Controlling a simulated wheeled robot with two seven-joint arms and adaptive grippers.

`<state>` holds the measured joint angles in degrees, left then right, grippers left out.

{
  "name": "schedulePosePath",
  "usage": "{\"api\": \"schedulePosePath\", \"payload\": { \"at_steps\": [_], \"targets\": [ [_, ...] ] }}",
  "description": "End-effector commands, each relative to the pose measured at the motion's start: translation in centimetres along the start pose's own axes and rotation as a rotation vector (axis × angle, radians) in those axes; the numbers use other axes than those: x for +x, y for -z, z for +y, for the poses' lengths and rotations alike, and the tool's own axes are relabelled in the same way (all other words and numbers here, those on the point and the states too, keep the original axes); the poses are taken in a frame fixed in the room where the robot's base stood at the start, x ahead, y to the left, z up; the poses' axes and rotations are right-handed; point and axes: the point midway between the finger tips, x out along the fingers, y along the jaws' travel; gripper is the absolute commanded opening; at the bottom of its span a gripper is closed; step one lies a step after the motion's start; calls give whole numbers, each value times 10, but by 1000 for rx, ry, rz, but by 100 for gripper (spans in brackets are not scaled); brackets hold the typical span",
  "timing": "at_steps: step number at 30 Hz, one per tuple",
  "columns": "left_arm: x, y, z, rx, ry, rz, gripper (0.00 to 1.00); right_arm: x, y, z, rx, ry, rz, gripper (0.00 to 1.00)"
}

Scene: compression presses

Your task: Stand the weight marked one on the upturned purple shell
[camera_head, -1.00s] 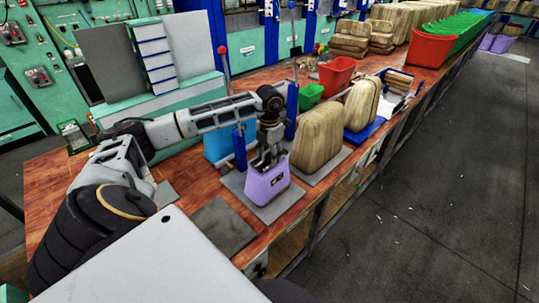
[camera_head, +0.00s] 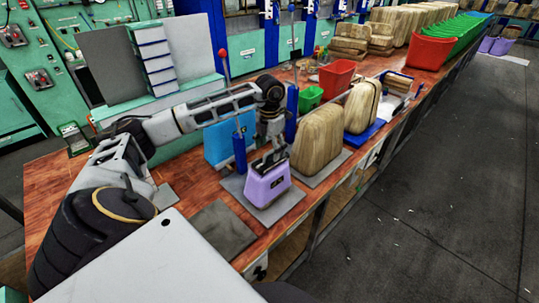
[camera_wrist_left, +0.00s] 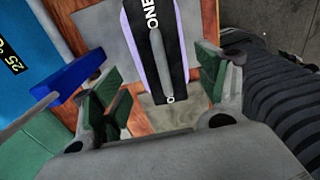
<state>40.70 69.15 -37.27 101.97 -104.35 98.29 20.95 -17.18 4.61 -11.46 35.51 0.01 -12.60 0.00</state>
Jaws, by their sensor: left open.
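The purple shell (camera_head: 266,188) stands upturned on a grey mat in the head view, narrow end up. A dark weight shows on its top; in the left wrist view the weight (camera_wrist_left: 138,32) is black, with the word ONE and a grey handle bar, and purple edges of the shell (camera_wrist_left: 181,50) show along both sides. My left gripper (camera_head: 269,153) is just above the weight. In the left wrist view its fingers (camera_wrist_left: 160,78) are spread on either side of the handle, apart from it. The fingers partly hide the weight's top in the head view. My right gripper is not in view.
A blue box (camera_head: 221,146) and blue post stand close behind the shell. A tan block (camera_head: 318,140) stands on a mat to its right. An empty grey mat (camera_head: 215,229) lies in front-left, near the table edge. Red bin (camera_head: 336,75) and green bin (camera_head: 310,96) are farther back.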

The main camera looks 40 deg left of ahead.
Motion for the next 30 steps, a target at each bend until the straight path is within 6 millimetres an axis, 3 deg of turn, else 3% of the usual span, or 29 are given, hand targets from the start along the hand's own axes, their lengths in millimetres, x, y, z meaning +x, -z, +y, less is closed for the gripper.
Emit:
{"api": "schedulePosePath", "payload": {
  "at_steps": [6, 15, 30],
  "targets": [
    [-34, -1, 0, 0, 0, -4, 74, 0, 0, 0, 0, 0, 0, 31],
    [-68, -1, 0, -1, 1, -3, 74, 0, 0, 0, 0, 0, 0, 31],
    [-78, 0, 0, -1, 0, -1, 74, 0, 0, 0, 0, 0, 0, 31]
  ]
}}
